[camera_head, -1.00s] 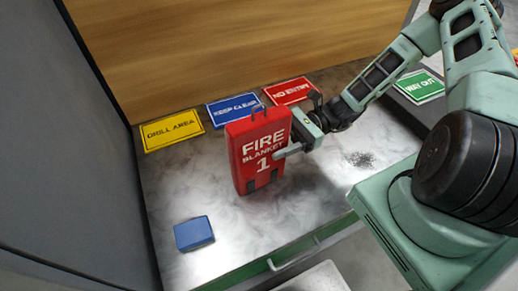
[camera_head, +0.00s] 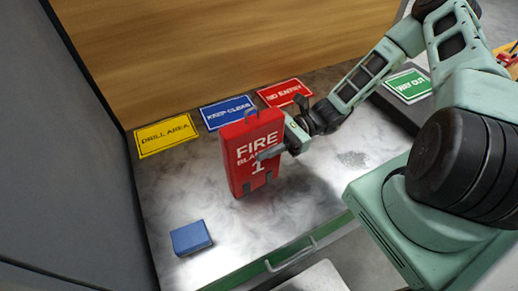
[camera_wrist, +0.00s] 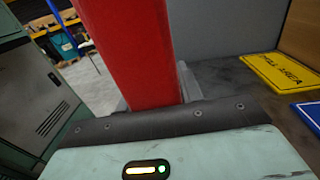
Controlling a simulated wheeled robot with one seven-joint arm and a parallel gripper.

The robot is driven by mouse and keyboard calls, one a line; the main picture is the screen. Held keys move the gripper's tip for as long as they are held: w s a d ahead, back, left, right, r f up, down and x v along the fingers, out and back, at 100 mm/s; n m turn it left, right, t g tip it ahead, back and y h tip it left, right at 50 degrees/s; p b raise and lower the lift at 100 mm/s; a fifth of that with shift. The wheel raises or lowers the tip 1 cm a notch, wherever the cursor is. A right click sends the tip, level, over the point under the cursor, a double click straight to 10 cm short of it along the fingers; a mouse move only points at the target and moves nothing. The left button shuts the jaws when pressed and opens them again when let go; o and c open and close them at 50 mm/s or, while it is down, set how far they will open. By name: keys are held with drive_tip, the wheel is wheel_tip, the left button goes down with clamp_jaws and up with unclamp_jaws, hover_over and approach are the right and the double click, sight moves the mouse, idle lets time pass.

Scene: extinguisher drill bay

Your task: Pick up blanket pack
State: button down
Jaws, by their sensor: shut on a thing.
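The blanket pack (camera_head: 240,180) is a red upright case with white lettering reading "FIRE BLANKET 1" and a loop at the top. It is on or just above the grey worktop and leans slightly; I cannot tell if its base touches. My gripper (camera_head: 279,150) is shut on it from the right side, with one finger across the front over the lettering. In the wrist view the red pack (camera_wrist: 130,45) rises from between the jaws, and its far end is out of frame. The far finger is hidden behind the pack in the head view.
A blue box (camera_head: 191,238) lies at the front left of the worktop (camera_head: 310,210). Yellow (camera_head: 166,135), blue (camera_head: 228,111) and red (camera_head: 285,93) signs lie along the back by the wooden panel. A green sign (camera_head: 408,86) is at the right. A grey wall (camera_head: 75,170) stands at left.

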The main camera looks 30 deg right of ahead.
sight(260, 118)
wheel_tip(260, 118, up, 10)
drive_tip(key=shift+f+b, duration=0.1)
drive_tip(key=shift+b, duration=0.7)
idle(0.4)
